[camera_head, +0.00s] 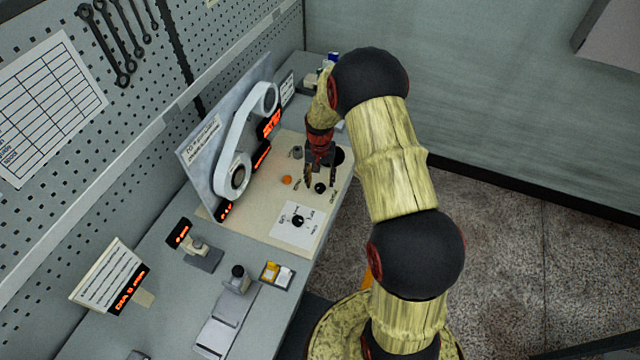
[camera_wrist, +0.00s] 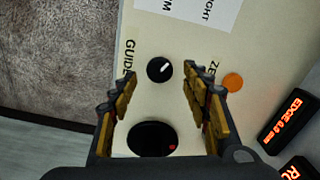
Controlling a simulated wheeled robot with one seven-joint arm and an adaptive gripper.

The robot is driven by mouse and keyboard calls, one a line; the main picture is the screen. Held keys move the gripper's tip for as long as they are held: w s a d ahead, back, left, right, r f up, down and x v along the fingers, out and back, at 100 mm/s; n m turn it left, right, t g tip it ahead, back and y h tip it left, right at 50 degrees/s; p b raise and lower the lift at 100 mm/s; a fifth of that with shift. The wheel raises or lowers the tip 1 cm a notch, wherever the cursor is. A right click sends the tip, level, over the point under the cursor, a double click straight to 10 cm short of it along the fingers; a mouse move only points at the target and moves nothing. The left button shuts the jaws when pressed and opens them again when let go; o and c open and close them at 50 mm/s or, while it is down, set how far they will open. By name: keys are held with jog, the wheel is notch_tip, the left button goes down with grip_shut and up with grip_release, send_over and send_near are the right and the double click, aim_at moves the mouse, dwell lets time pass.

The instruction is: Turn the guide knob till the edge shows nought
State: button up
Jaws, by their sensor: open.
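The guide knob (camera_wrist: 159,69) is a small round black knob with a white mark pointing to the upper right in the wrist view. Lettering that starts "GUID" runs beside it, partly hidden by a finger. The knob also shows in the head view (camera_head: 319,188). My gripper (camera_wrist: 158,80) is open, with its fingertips on either side of the knob and a visible gap to each. It reaches down over the panel in the head view (camera_head: 320,182). The edge display (camera_wrist: 287,117) glows orange and seems to read 0.0 mm, but the last digit is blurred.
A larger black disc (camera_wrist: 152,138) with a red dot lies between my fingers, nearer the palm. An orange button (camera_wrist: 232,82) is right of the knob. A second dial (camera_head: 298,221) sits on a white card. An upright board with a white belt (camera_head: 234,174) stands left.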

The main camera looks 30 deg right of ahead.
aim_at(320, 187)
notch_tip(320, 187, up, 9)
dwell(0.3)
dwell(0.5)
jog(key=s+a+r+n+t+b, duration=0.2)
jog(key=s+a+r, duration=0.3)
jog(key=s, duration=0.4)
jog(key=s+a+r+n+t+b, duration=0.1)
jog(key=s+a+r+n+b, duration=0.2)
jog(key=s, duration=0.6)
jog(key=s+a+r+n+t+b, duration=0.2)
jog(key=s+a+r+b, duration=0.3)
jog(key=s+a+r, duration=0.3)
jog(key=shift+s+a+r+t, duration=0.25)
jog(key=shift+s+r+t, duration=0.05)
jog(key=shift+s+r, duration=0.55)
